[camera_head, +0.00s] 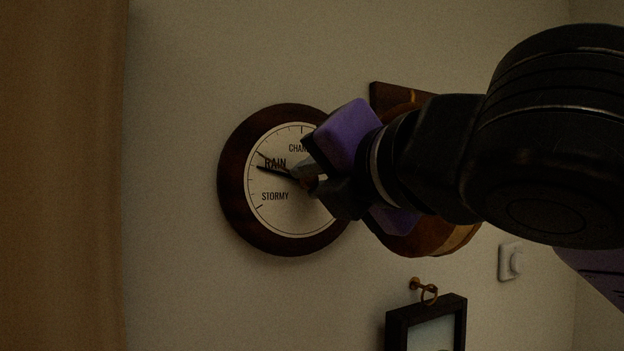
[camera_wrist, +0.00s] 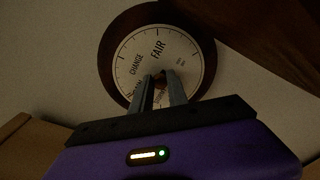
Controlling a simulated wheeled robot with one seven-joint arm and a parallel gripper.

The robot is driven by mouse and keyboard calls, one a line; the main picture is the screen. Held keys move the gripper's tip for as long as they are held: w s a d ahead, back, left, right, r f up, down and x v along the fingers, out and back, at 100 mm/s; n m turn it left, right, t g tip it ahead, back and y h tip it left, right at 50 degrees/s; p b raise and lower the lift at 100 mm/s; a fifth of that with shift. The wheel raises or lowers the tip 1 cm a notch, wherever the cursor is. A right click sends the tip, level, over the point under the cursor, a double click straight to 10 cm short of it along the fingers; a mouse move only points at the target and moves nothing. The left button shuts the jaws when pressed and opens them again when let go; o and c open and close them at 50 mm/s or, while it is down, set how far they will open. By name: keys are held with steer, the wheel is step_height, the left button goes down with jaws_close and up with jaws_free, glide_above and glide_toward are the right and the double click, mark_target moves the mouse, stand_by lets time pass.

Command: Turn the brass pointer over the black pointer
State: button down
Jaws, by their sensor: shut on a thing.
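A round barometer (camera_head: 232,180) with a dark wooden rim and a pale dial hangs on the wall; it also shows in the wrist view (camera_wrist: 112,50). A dark pointer (camera_head: 270,169) runs left from the middle of the dial, just below the word RAIN. Another thin dark line (camera_head: 262,155) lies a little above it, at the upper left of RAIN; I cannot tell which is brass. My gripper (camera_head: 308,180) is shut at the dial's centre, on what looks like the small central knob (camera_wrist: 160,76). Its fingers hide most of the knob and the dial's right side.
A brown wooden piece (camera_head: 388,95) is on the wall behind my gripper, close to the barometer's right. Below are a brass hook with a ring (camera_head: 428,298) and a black-framed picture (camera_head: 394,335).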

steer(key=shift+a+f+n, duration=0.1)
steer(key=shift+f+n, duration=0.1)
steer(key=shift+n, duration=1)
steer(key=shift+f, duration=0.1)
steer(key=c, duration=1.3)
jaws_free()
steer(key=shift+r, duration=0.2)
steer(key=shift+s, duration=0.25)
steer(key=b+v, duration=0.2)
steer(key=v, duration=0.5)
steer(key=shift+s, duration=0.25)
